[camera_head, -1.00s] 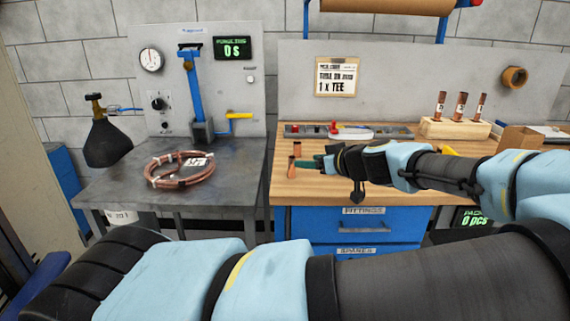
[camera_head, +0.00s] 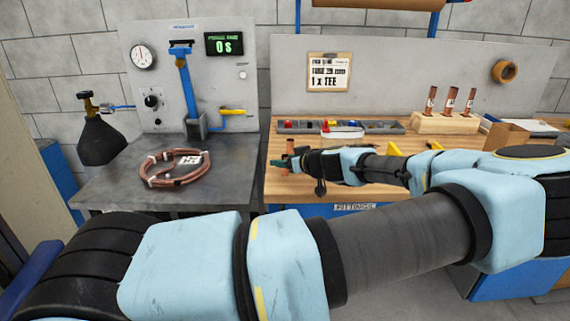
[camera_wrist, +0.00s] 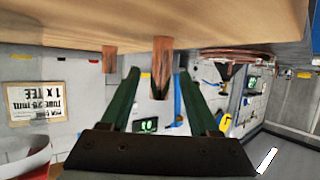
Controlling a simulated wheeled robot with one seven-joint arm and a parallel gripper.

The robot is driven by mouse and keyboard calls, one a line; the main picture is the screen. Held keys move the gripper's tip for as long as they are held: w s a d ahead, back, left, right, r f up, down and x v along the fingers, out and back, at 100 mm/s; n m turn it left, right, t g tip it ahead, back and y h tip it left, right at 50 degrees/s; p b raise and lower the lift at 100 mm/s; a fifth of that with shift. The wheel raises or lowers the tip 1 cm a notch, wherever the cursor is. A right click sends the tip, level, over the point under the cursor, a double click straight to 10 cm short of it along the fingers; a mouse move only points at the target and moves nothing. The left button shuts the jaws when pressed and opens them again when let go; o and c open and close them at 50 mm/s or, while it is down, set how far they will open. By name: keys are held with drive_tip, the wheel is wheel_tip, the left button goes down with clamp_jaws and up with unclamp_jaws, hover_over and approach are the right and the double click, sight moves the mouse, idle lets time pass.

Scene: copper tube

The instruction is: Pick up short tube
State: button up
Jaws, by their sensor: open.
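My gripper (camera_head: 281,162) is low over the left end of the wooden bench, its green fingers pointing left. In the wrist view, which is upside down, the fingers (camera_wrist: 159,72) are open. A short upright copper tube (camera_wrist: 162,55) shows in line with the gap between them; I cannot tell whether it is inside the fingers. A second copper tube (camera_wrist: 109,60) stands farther off, outside the fingers to the left. In the head view one upright tube (camera_head: 290,146) shows just behind the gripper; the nearer one is largely hidden by the fingers.
The wooden bench (camera_head: 440,170) has a fittings tray (camera_head: 365,128) at its back and a wooden block (camera_head: 445,124) holding several copper tubes on the right. A copper coil (camera_head: 175,168) lies on the grey metal table (camera_head: 115,185) to the left.

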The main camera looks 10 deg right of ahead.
drive_tip(key=shift+c, duration=0.2)
clamp_jaws()
idle(0.5)
